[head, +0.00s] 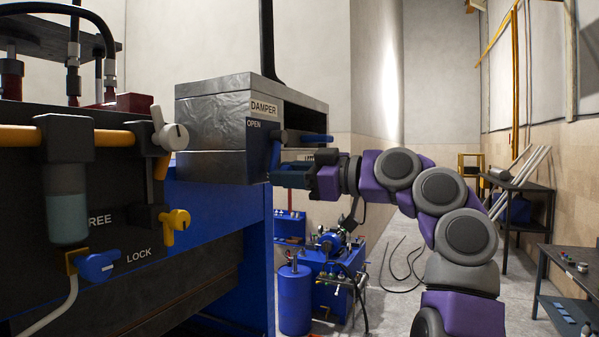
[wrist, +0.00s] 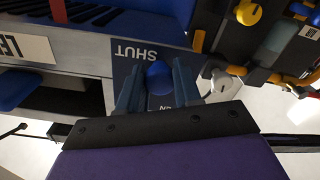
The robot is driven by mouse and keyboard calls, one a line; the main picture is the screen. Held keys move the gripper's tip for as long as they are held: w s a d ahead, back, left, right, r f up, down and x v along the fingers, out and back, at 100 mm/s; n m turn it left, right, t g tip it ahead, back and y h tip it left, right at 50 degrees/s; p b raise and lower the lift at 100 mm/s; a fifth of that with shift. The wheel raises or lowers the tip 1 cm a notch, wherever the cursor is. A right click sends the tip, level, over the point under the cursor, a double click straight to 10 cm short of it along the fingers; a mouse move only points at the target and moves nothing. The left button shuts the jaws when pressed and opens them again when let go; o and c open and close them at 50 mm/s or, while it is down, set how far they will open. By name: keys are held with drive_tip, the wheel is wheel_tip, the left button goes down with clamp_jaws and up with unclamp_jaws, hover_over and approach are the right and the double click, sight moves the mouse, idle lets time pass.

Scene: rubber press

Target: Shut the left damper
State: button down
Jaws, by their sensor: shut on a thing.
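The damper box (head: 215,112) is a grey metal housing with a DAMPER label and an OPEN mark. A blue damper lever (head: 275,155) hangs down along its near corner, below the OPEN mark. My gripper (head: 277,178) is at the lever's lower end, reaching in from the right. In the wrist view my gripper (wrist: 158,88) has its fingers on both sides of the blue lever knob (wrist: 158,76) and is shut on it. A dark plate (wrist: 138,60) behind it reads SHUT; its other lettering is partly hidden by the fingers.
Another blue handle (head: 316,138) sticks out of the box's right side, above my gripper. The press panel with FREE and LOCK marks (head: 120,240) stands at left. A blue pump unit (head: 325,265) stands below. Open floor lies right of it, before a side table (head: 572,265).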

drive_tip(key=w+n+p, duration=0.2)
drive_tip(key=n+p, duration=0.1)
drive_tip(key=w+n+p, duration=0.1)
drive_tip(key=shift+d+f+n, duration=0.4)
idle(0.5)
